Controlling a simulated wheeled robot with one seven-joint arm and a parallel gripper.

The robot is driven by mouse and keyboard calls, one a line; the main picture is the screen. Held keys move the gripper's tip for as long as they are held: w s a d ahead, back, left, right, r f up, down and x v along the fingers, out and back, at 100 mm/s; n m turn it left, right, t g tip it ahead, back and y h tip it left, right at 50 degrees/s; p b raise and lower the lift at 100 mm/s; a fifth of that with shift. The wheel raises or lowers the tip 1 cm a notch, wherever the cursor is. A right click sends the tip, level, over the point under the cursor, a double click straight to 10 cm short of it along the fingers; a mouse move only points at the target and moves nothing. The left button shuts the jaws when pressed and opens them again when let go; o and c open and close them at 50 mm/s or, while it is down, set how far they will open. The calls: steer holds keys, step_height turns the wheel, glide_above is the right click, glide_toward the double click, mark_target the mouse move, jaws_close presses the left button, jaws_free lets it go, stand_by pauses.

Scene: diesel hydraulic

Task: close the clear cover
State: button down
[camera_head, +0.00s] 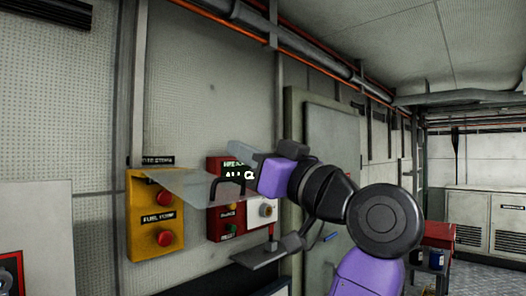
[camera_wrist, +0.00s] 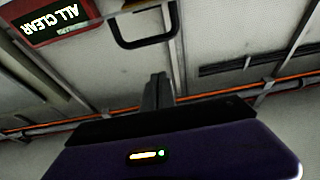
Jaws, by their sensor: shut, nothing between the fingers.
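The clear cover (camera_head: 183,184) is a see-through sheet that sticks out from the top of the yellow box (camera_head: 142,210), swung up and open. Its black handle (camera_head: 214,187) is at its right, outer end; a black handle (camera_wrist: 149,43) also shows in the wrist view, beyond my fingertips. The shut fingers (camera_wrist: 158,90) also show in the wrist view. The far edge of the cover is hard to see.
The yellow box carries two red buttons (camera_head: 164,238). A red box (camera_head: 218,220) with a lit "ALL CLEAR" sign (camera_wrist: 55,18) and a white switch box (camera_head: 263,210) are behind my arm. A grey cabinet door (camera_head: 333,140) stands to the right.

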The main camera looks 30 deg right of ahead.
steer(key=shift+w+a+f, duration=0.1)
steer(key=shift+w+f, duration=0.1)
steer(key=shift+f, duration=0.75)
steer(key=shift+w+a+f, duration=0.1)
steer(key=shift+w+f, duration=0.05)
steer(key=shift+f, duration=0.75)
steer(key=shift+d+f, duration=0.1)
